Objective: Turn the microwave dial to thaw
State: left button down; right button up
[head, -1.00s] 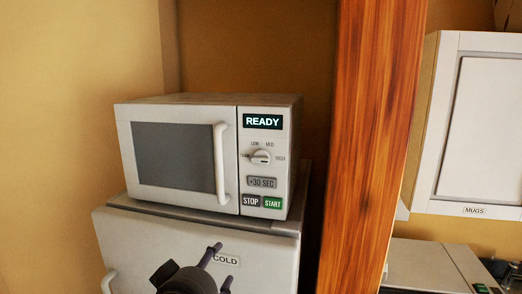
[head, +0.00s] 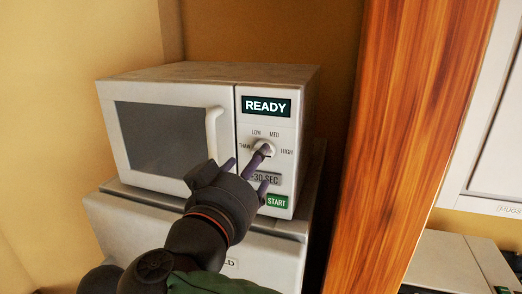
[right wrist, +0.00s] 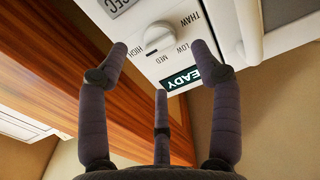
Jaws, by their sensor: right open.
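The white microwave (head: 165,72) has a round white dial (head: 266,148) on its right panel, with thaw, low, med and high marks around it. My left gripper is not in view.
The display (head: 266,106) reads READY. The +30 SEC button (head: 268,179) and green START button (head: 277,201) sit below the dial, partly behind my fingers. The door handle (head: 212,135) is just left. A wooden post (head: 405,130) stands to the right.

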jog(key=p+x, duration=0.1)
jog(key=x, duration=0.4)
jog(key=shift+w+d, duration=0.15)
jog(key=shift+w, duration=0.15)
jog(key=shift+s, duration=0.1)
jog(key=c, duration=1.2)
